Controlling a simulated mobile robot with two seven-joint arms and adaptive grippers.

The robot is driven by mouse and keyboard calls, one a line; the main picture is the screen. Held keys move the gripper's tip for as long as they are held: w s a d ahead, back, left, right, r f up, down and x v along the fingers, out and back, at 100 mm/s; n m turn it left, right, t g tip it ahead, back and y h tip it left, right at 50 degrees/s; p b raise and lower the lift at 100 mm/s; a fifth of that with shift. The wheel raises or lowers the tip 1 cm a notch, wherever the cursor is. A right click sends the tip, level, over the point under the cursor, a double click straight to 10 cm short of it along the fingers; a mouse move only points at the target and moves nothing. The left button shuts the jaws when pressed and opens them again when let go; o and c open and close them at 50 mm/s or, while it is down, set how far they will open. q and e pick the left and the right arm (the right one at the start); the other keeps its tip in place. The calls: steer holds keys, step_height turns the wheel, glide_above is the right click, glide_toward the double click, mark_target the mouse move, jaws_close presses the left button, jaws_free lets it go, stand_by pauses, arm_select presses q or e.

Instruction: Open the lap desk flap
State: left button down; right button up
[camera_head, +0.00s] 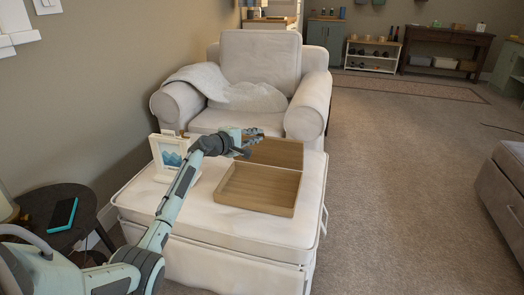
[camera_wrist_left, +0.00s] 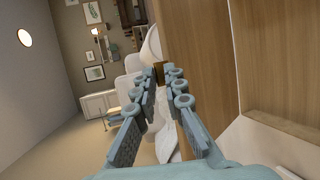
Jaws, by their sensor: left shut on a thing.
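The wooden lap desk (camera_head: 258,205) lies on the white ottoman, its shallow inside showing. Its flap (camera_head: 278,153) is raised at the back of the box and shows as a plain wood panel. My left gripper (camera_head: 252,142) is at the flap's upper left edge. In the left wrist view the flap appears to be the broad wood panel (camera_wrist_left: 194,55) right of the fingers. The left fingers (camera_wrist_left: 164,76) close on a small brown wooden piece at their tips, which seems to belong to the flap. My right gripper is not in view.
A framed picture (camera_head: 170,155) stands on the ottoman (camera_head: 190,222), left of the lap desk and close to my left arm. A white armchair (camera_head: 262,70) is right behind. A dark side table (camera_head: 35,205) with a phone (camera_head: 63,213) is at the left. Open carpet lies to the right.

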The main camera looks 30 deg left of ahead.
arm_select(q)
steer(key=w+r, duration=0.1)
steer(key=w+a+r, duration=0.1)
steer(key=shift+w+a+r+p, duration=0.1)
steer(key=shift+w+r+p, duration=0.05)
steer(key=shift+w+p, duration=0.25)
steer(key=w+a+r+n+g+p, duration=0.1)
steer(key=w+g, duration=0.2)
steer(key=w, duration=0.2)
steer(key=shift+w+a+r, duration=0.3)
steer(key=shift+a, duration=0.05)
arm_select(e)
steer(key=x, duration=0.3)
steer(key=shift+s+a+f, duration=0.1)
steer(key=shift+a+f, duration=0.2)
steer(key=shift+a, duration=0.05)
